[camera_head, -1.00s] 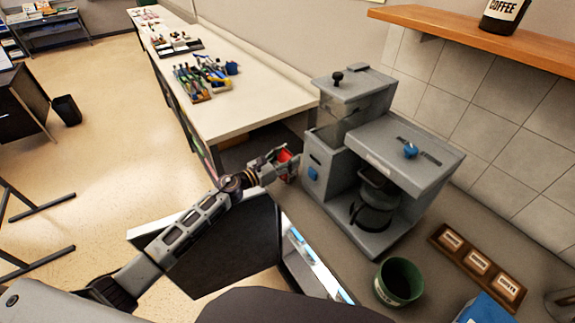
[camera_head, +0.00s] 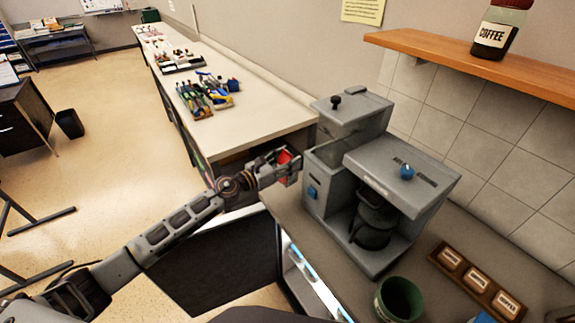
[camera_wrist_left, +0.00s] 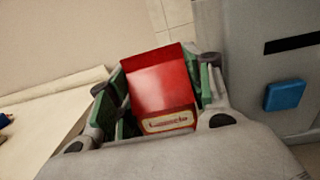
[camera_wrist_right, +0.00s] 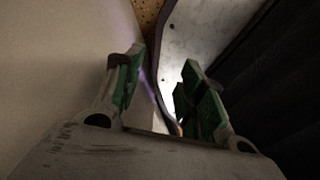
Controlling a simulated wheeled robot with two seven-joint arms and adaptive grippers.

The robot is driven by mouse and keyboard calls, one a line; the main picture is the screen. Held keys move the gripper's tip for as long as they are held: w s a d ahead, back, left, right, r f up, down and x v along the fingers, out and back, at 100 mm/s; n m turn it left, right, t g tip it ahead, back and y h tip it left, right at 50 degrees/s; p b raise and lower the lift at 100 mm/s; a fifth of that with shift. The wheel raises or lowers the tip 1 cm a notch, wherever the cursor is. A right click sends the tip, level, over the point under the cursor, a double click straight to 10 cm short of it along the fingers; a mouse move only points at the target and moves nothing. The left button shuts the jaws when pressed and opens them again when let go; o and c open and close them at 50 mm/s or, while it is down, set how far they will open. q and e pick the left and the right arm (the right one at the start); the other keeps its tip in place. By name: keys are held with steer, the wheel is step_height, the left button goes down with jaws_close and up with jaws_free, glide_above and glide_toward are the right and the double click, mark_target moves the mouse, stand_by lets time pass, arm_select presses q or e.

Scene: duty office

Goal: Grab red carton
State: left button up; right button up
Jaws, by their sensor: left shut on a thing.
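The red carton (camera_wrist_left: 162,82) shows in the left wrist view between the green pads of my left gripper (camera_wrist_left: 160,92), with a pale label on its near end. The left gripper is shut on it. In the head view the left gripper (camera_head: 286,163) holds the red carton (camera_head: 284,157) just left of the grey coffee machine; only a small part of the carton shows there. My right gripper (camera_wrist_right: 158,95) shows only in the right wrist view, with its fingers apart and nothing seen between them.
The grey coffee machine (camera_head: 420,180) stands on the counter right of the left gripper. A green mug (camera_head: 398,300) and a wooden rack (camera_head: 478,282) are in front of it. An open dark door (camera_head: 220,262) hangs below my left arm. A long white table (camera_head: 240,115) lies behind.

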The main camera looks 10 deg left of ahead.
arm_select(q)
steer(key=shift+r+p, duration=0.45)
steer(key=shift+r, duration=0.95)
